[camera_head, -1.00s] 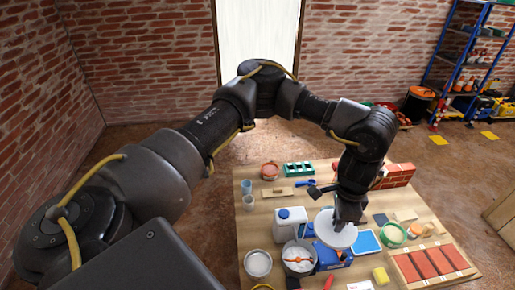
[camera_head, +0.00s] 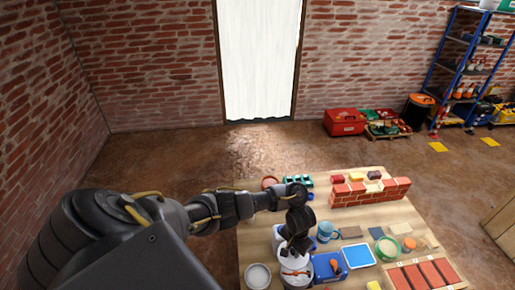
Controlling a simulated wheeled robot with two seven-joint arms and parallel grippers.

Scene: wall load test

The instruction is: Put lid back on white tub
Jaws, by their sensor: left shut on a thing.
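My left gripper (camera_head: 295,248) is shut on the round white lid (camera_head: 294,263), which is partly hidden under the gripper. The lid is over the open white tub (camera_head: 297,283) at the front of the table. I cannot tell whether the lid touches the tub's rim. The tub's inside is mostly hidden by the lid and gripper, with a bit of orange showing at its front. My right gripper is not in view.
A white round container (camera_head: 258,277) stands to the left of the tub, and a blue box (camera_head: 329,267) close on its right. A white jug (camera_head: 278,237) is just behind. A blue-edged tray (camera_head: 358,255) and a brick wall (camera_head: 370,194) are farther right on the wooden table (camera_head: 255,222).

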